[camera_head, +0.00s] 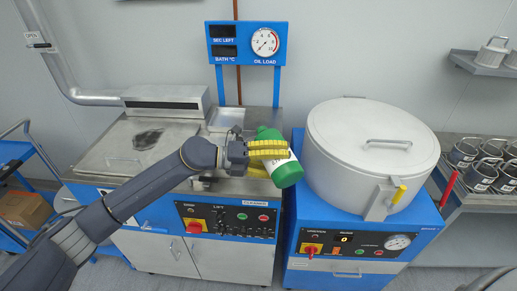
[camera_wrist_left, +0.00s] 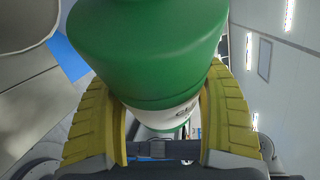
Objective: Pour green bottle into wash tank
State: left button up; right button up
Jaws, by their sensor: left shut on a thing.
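A green bottle (camera_head: 269,134) with a white label band is in my left gripper (camera_head: 268,150). The yellow fingers are shut around it. In the head view the bottle is tilted, over the area between the wash unit and the round white drum. It fills the upper middle of the left wrist view (camera_wrist_left: 150,50), between the yellow fingers of the left gripper (camera_wrist_left: 165,115). The wash tank (camera_head: 125,150), with a steel lid, seems to be the metal-topped unit at the left. I cannot tell whether anything flows from the bottle. My right gripper is not in view.
The round drum (camera_head: 370,140) with lid handle and yellow-tipped latch stands right of the bottle. A blue gauge panel (camera_head: 246,44) rises behind. A control panel (camera_head: 228,221) faces front. Metal cups (camera_head: 480,170) stand on the right bench. A blue cart with a brown box (camera_head: 25,209) is far left.

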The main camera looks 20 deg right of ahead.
aim_at(289, 149)
pick_arm(q)
jog(key=shift+w+r+n, duration=0.25)
jog(key=shift+r+n, duration=0.15)
jog(key=shift+r, duration=0.15)
dwell(0.9)
jog(key=shift+r+n+g+h, duration=0.2)
jog(key=shift+n+g+h, duration=0.2)
jog(key=shift+n, duration=0.3)
dwell(2.4)
jog(key=shift+w+r+n+h+p, duration=0.2)
jog(key=shift+r+n+h+p, duration=0.15)
jog(key=shift+r+n, duration=0.5)
dwell(1.8)
jog(key=shift+w+r+n, duration=0.1)
jog(key=shift+n, duration=0.15)
dwell(0.4)
